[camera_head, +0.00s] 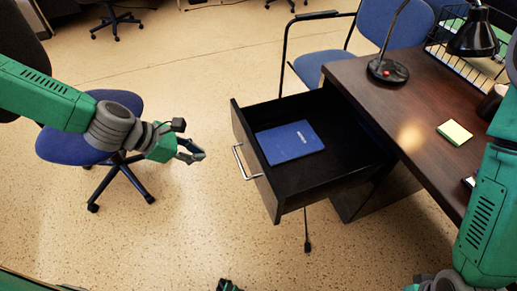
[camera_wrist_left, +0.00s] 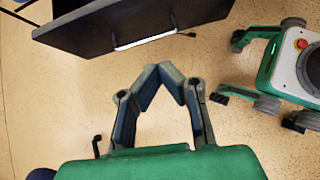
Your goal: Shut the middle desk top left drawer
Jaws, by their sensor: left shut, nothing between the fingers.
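The desk drawer (camera_head: 262,190) stands pulled well out from the dark wooden desk (camera_head: 440,97), and its front faces left. A silver bar handle (camera_head: 240,162) is on its front; the handle also shows in the wrist view (camera_wrist_left: 145,42). A blue book (camera_head: 290,142) lies flat inside the drawer. My left gripper (camera_head: 199,149) is to the left of the drawer front, apart from the handle. Its fingers are shut and empty, with tips together in the wrist view (camera_wrist_left: 161,68). My right arm crosses the right edge of the head view; its gripper is out of view.
A blue office chair (camera_head: 90,150) stands behind my left arm. Another blue chair (camera_head: 318,65) is behind the desk.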

